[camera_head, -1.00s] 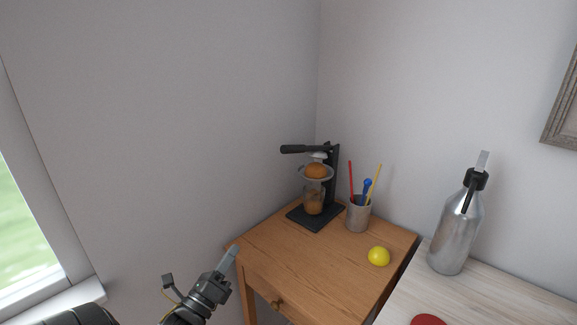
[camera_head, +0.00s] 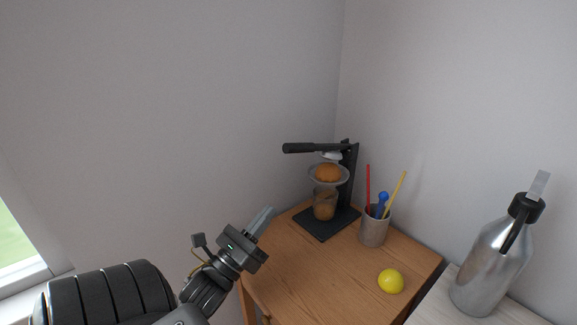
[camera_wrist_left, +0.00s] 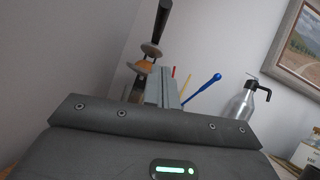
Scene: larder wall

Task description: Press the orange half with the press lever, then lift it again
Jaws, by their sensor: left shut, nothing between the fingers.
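The press (camera_head: 349,185) stands on the wooden table with its black lever (camera_head: 303,148) raised and roughly level, its handle pointing left. The orange half (camera_head: 328,172) sits in the clear cone below the lever, cut side not visible. A glass (camera_head: 325,205) with orange-brown content stands under the cone on the black base. My left gripper (camera_head: 262,222) is shut and empty, left of and below the press, apart from it. In the left wrist view the lever handle (camera_wrist_left: 160,22) and orange half (camera_wrist_left: 146,66) show beyond the gripper fingers (camera_wrist_left: 161,85). My right gripper is not in view.
A cup (camera_head: 374,229) with red, blue and yellow sticks stands right of the press. A yellow ball (camera_head: 390,281) lies near the front of the wooden table (camera_head: 305,268). Walls close in behind and left.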

